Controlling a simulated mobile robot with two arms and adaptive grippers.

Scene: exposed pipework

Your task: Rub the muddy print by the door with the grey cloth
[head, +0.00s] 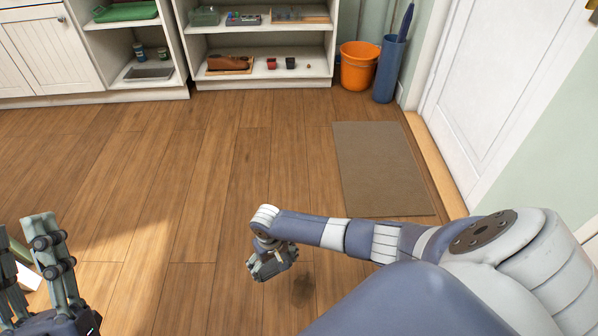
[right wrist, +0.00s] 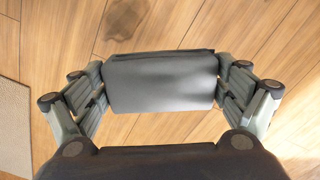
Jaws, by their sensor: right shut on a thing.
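The grey cloth (right wrist: 160,82) is a folded pad held across the fingers of my right gripper (right wrist: 162,85), which is shut on it. In the head view, my right gripper (head: 272,268) hangs above the wooden floor, left of and nearer than the doormat. The muddy print is a dark brown smudge on the floor (head: 303,291), just right of and below that gripper. It also shows in the right wrist view (right wrist: 124,18), beyond the cloth's far edge and apart from it.
A brown doormat (head: 380,165) lies before the white door (head: 500,75). An orange bucket (head: 358,68) and a blue umbrella stand (head: 389,72) are in the far corner. White shelves (head: 262,82) line the back. The floor around the print is clear.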

